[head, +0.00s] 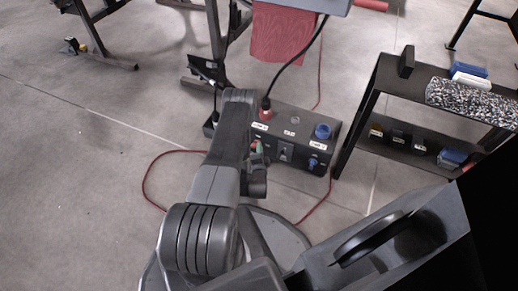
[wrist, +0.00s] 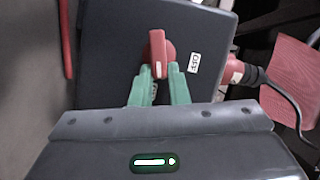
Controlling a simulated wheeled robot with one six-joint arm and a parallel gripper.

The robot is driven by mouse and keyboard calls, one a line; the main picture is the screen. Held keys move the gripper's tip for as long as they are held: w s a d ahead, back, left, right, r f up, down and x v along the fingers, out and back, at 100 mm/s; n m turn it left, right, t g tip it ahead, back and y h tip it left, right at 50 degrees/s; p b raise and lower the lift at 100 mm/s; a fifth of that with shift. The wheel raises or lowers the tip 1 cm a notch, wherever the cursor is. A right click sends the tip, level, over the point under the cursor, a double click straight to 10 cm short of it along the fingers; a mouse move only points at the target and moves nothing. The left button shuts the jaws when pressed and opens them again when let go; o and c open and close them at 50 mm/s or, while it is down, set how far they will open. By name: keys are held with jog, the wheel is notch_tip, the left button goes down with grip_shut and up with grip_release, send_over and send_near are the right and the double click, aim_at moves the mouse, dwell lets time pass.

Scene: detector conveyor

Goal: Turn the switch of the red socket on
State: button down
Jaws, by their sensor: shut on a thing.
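The red switch (wrist: 158,50) is a red knob with a white mark on its end nearest my gripper, on the dark face of the socket box (wrist: 105,45). My gripper (wrist: 160,78) has its two green fingertips on either side of the knob's end and is shut on it. A small white label (wrist: 194,62) is right of the knob; its text is hard to read. The red socket (wrist: 233,69) is further right. In the head view the red socket (head: 265,113) has a black cable plugged in from above. My arm partly covers the box there.
The box also carries a blue socket (head: 322,131) and a blue switch (head: 313,163). A black shelf (head: 390,152) with several items stands close on the right. A red cable (head: 150,176) lies on the floor around the box. Floor on the left is mostly clear.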

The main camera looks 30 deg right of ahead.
jog(key=shift+s+f+m+t, duration=0.1)
jog(key=shift+f+m+t, duration=0.15)
jog(key=shift+m, duration=0.45)
jog(key=shift+f+m+t, duration=0.15)
jog(key=shift+m+t, duration=0.2)
jog(key=shift+m, duration=0.35)
jog(key=c, duration=1.4)
grip_release()
jog(key=shift+d, duration=0.1)
